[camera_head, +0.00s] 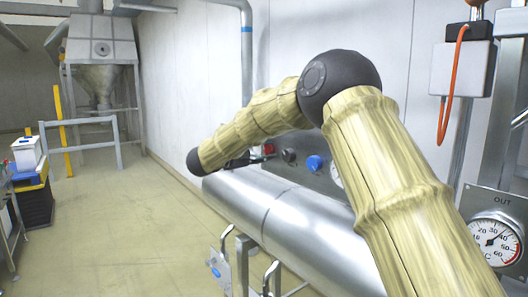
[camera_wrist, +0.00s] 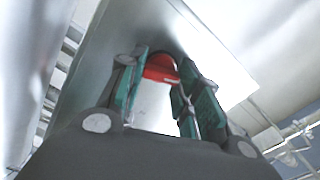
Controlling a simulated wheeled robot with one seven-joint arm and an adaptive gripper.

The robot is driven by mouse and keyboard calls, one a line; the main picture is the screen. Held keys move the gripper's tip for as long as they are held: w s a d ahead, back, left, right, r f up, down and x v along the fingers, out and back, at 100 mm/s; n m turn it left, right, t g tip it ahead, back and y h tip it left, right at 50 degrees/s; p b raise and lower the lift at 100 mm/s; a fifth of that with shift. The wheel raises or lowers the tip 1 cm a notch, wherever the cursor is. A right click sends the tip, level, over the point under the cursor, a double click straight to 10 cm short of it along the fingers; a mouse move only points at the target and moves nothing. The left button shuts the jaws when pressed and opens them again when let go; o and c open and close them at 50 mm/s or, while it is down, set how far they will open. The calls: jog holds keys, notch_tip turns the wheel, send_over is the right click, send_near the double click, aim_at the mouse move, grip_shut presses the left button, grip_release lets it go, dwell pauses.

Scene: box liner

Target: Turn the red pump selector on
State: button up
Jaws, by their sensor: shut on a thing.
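The red selector knob (camera_wrist: 160,68) shows between the fingertips of my gripper (camera_wrist: 160,75) in the wrist view. The green-padded fingers are closed on its two sides. In the head view the red selector (camera_head: 268,149) is a small red patch at the left end of the grey panel (camera_head: 318,178), beside the end of my arm. My gripper (camera_head: 245,160) is mostly hidden there behind my wrist. Which way the selector points cannot be told.
A black knob (camera_head: 289,156) and a blue knob (camera_head: 314,163) sit to the right of the red one. A large silver pipe (camera_head: 285,220) runs below the panel. A temperature gauge (camera_head: 495,240) is at the right.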

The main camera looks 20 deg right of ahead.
jog(key=shift+f+m+b, duration=0.25)
jog(key=shift+m+b, duration=0.05)
jog(key=shift+b, duration=0.6)
jog(key=shift+f+m+b, duration=0.15)
jog(key=shift+m+b, duration=0.25)
jog(key=shift+b, duration=0.7)
jog(key=m+b, duration=0.7)
jog(key=b, duration=0.7)
jog(key=shift+b, duration=0.35)
jog(key=shift+m+b, duration=0.3)
jog(key=shift+b, duration=0.1)
jog(key=o, duration=1)
jog(key=shift+r, duration=0.2)
jog(key=shift+a, duration=0.15)
